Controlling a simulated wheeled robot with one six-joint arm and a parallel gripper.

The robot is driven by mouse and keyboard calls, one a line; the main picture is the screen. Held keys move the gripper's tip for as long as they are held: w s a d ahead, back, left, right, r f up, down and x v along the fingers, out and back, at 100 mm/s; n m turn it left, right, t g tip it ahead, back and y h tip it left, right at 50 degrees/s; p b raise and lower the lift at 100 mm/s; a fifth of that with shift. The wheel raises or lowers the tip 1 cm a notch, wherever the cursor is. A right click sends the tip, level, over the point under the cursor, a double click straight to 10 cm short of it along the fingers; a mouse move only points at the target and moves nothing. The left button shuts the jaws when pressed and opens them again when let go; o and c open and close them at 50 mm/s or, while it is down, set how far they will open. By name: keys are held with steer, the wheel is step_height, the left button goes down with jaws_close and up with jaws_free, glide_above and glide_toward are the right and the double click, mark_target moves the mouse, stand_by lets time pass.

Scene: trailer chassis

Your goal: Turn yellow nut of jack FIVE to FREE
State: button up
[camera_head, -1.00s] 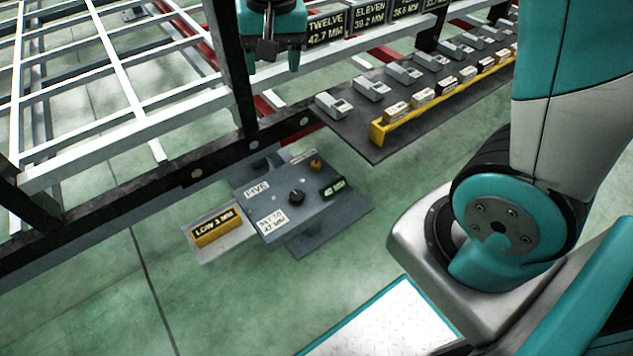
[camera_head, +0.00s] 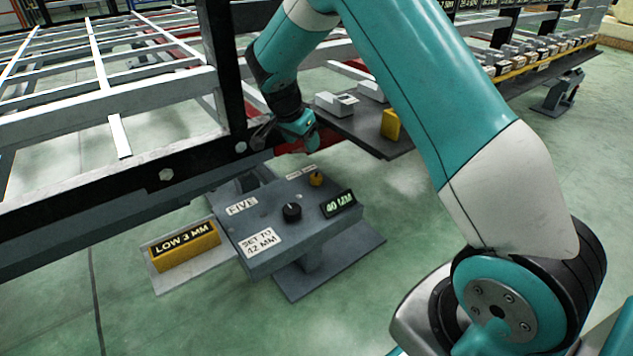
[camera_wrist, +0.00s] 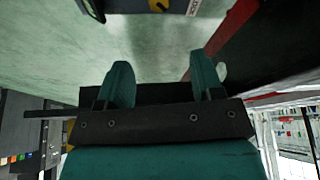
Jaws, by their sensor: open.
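Jack FIVE is a grey box (camera_head: 268,238) low by the chassis rail, with a "FIVE" label, a "SET TO 42 MM" label, a black knob (camera_head: 291,212) and a green-lit display (camera_head: 338,204). The small yellow nut (camera_head: 315,179) sits at its back right corner, beside a small white label too small to read. My gripper (camera_head: 305,143) is above and behind the nut, apart from it. In the wrist view my gripper (camera_wrist: 162,85) shows two teal fingers spread apart with nothing between. Part of the jack with something yellow (camera_wrist: 158,5) shows at that view's top edge.
A yellow block reading "LOW 3 MM" (camera_head: 184,245) stands on a plate left of the jack. The black chassis rail (camera_head: 120,181) and post (camera_head: 224,70) are close to my gripper. A dark shelf (camera_head: 372,132) with grey blocks lies behind. Floor in front is clear.

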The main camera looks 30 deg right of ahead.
mark_target(317, 175)
steer(key=b+x, duration=0.8)
steer(key=x, duration=0.7)
steer(key=shift+f, duration=0.3)
steer(key=shift+c, duration=0.4)
steer(key=c, duration=0.9)
steer(key=shift+o, duration=0.2)
